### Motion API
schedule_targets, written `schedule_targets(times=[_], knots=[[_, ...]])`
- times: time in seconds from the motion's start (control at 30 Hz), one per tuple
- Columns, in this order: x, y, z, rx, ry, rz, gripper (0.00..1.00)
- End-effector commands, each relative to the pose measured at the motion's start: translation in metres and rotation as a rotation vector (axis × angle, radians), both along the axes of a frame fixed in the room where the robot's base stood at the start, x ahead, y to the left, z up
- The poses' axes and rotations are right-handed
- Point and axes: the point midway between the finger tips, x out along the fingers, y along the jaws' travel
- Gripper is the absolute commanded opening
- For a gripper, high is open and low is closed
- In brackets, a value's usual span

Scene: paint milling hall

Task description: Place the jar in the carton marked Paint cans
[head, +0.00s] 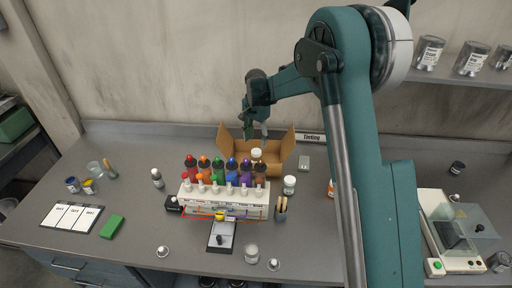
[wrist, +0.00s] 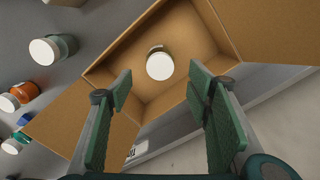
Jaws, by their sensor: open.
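The open cardboard carton (head: 285,146) stands at the back of the bench, flaps spread; no Paint cans marking is readable. In the wrist view the carton (wrist: 195,35) is seen from above. A jar with a white lid (wrist: 159,66) is inside it, apart from both fingers. A pale lid (head: 256,153) shows at the carton in the head view, partly behind the bottles. My gripper (head: 256,137) is over the carton; in the wrist view its fingers (wrist: 160,80) are spread wide with nothing between them. Another white-lidded jar (head: 289,184) stands on the bench outside the carton.
A rack (head: 230,207) of several coloured bottles stands just in front of the carton. A small Tinting sign (head: 311,137) is behind it. A scale (head: 452,232) is at the right, and a shelf (head: 450,77) with cans is above. The bench's left middle has free room.

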Motion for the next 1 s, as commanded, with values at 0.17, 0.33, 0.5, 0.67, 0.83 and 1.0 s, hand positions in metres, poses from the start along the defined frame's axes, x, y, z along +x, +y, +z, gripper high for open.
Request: schedule_targets(times=[0.17,0.33,0.5,0.67,0.83,1.0], knots=[[0.0,0.0,0.022,0.0,0.0,0.0,0.5],[0.0,0.0,0.033,0.0,0.0,0.0,0.5],[0.0,0.0,0.035,0.0,0.0,0.0,0.5],[0.0,0.0,0.035,0.0,0.0,0.0,0.5],[0.0,0.0,0.035,0.0,0.0,0.0,0.5],[0.0,0.0,0.035,0.0,0.0,0.0,0.5]])
